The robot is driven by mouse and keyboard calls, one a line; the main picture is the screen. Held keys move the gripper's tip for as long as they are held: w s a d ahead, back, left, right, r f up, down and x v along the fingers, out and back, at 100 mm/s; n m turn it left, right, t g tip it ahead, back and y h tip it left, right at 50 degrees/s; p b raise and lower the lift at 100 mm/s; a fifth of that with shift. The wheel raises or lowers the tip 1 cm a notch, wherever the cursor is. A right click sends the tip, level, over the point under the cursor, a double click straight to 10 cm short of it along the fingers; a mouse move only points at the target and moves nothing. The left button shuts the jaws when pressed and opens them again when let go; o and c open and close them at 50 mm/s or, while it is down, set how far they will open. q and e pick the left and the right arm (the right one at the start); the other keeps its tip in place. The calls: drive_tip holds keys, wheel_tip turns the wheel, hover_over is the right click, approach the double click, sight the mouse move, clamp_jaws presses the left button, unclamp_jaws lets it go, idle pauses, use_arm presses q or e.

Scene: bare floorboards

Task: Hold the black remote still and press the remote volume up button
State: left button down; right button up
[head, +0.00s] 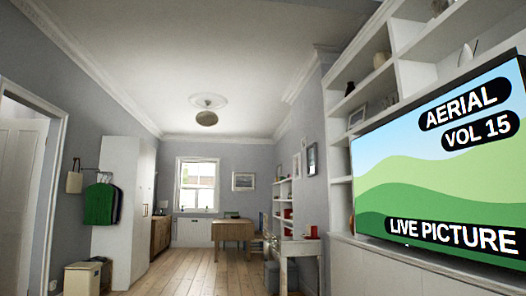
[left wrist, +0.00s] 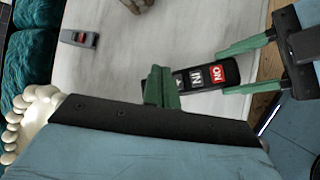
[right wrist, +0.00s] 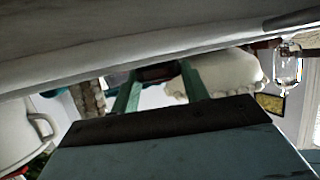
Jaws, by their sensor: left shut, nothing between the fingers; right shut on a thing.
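The black remote (left wrist: 207,77) lies over the pale tabletop in the left wrist view, with a red button and a grey button, both lettered, and a small arrow mark near its left end. My right gripper (left wrist: 226,71) comes in from the right, shut on the remote across its sides. In the right wrist view a dark end of the remote (right wrist: 157,73) shows between its green fingers. Neither gripper is in the head view.
A second, grey remote (left wrist: 80,38) lies on the pale tabletop (left wrist: 120,62), beside a teal sofa (left wrist: 30,65). The television (head: 430,190) in the head view reads "AERIAL", "VOL 15" and "LIVE PICTURE". Floorboards (head: 190,272) run clear down the room.

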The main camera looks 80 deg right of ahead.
drive_tip(key=o, duration=1.1)
drive_tip(key=v, duration=1.2)
